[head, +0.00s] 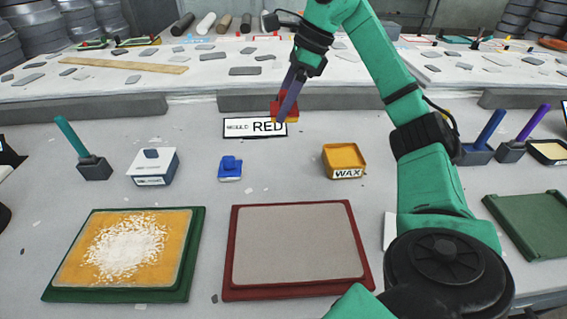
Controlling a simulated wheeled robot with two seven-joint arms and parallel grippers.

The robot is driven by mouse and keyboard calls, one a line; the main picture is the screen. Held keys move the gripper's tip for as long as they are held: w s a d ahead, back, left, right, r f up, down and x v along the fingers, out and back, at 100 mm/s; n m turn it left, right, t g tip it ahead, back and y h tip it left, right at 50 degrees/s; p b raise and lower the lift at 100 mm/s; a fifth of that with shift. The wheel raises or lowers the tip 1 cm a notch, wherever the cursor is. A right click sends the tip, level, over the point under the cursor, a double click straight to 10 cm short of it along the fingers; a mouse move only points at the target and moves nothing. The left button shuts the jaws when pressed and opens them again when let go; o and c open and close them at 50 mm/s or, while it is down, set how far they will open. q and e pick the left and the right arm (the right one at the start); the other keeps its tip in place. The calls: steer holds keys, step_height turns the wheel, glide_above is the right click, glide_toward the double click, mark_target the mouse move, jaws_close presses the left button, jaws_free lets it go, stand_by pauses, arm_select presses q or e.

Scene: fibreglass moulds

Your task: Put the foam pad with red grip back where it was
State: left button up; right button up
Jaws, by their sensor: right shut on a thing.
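The foam pad with red grip (277,107) is in my right gripper (285,113), at the back middle of the work table. The fingers are shut on it and partly hide it. The pad is over the right part of a white label reading "MOULD RED" (240,128). I cannot tell whether it touches the surface. The red-framed mould (295,245) with a plain grey face lies at the front middle. My left gripper is not in view.
A blue-gripped pad (230,168), a white-and-blue box (152,167) and a yellow wax tin (344,160) stand nearby. A green-framed mould (60,292) with white flakes lies front left. Handled tools (490,133) stand right. A grey ledge (300,100) runs behind the label.

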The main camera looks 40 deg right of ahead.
mark_target(278, 172)
step_height(278, 172, down, 17)
steer(key=b, duration=0.5)
steer(key=shift+f+b, duration=0.1)
steer(key=shift+b, duration=0.2)
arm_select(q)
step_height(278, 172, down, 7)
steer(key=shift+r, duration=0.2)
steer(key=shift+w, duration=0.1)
arm_select(e)
steer(key=shift+f, duration=0.15)
steer(key=o, duration=1.3)
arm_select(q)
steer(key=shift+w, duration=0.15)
arm_select(e)
steer(key=shift+r, duration=0.2)
arm_select(q)
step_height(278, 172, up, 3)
steer(key=p, duration=0.3)
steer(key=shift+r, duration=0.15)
arm_select(e)
steer(key=v, duration=1.2)
